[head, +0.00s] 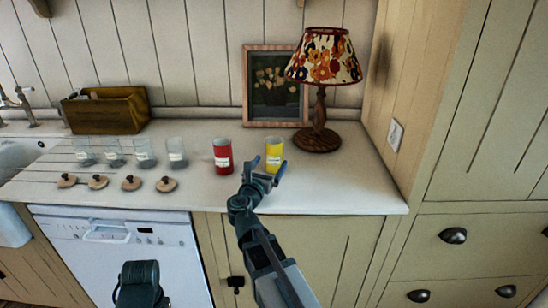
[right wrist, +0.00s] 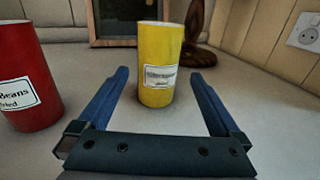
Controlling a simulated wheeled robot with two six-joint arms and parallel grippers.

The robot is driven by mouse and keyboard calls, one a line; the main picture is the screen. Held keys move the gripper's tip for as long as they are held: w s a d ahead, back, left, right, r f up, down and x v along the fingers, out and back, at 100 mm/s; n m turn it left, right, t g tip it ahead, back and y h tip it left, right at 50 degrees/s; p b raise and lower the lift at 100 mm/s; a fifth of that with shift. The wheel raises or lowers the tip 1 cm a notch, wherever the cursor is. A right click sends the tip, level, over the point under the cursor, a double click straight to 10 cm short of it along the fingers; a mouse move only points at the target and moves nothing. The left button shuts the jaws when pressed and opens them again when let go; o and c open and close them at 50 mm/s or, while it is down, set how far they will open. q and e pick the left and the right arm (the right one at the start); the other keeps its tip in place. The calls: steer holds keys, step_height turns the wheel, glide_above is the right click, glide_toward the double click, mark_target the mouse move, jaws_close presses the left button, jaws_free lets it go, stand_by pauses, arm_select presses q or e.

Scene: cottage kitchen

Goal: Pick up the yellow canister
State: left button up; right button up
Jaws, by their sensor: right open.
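The yellow canister (head: 275,149) stands upright on the pale countertop, with a white label on its front. In the right wrist view the yellow canister (right wrist: 160,60) is straight ahead, just beyond the fingertips and roughly centred between them. My right gripper (head: 267,168) is open and empty, reaching in from the front, with its fingers (right wrist: 162,80) spread wider than the canister. I cannot see the fingers touching it. My left gripper is not in view.
A red canister (head: 223,156) stands left of the yellow one. A lamp (head: 317,138) and a picture frame (head: 275,122) stand behind. Several glass jars (head: 176,152) and wooden lids (head: 166,184) are further left. The counter at right is clear up to the wooden side panel.

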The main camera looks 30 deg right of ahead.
mark_target(271, 159)
steer(key=shift+w+d, duration=0.2)
steer(key=shift+d, duration=0.05)
steer(key=x, duration=0.5)
steer(key=shift+w+a, duration=0.1)
steer(key=shift+w, duration=0.1)
steer(key=c, duration=1.5)
steer(key=shift+r, duration=0.2)
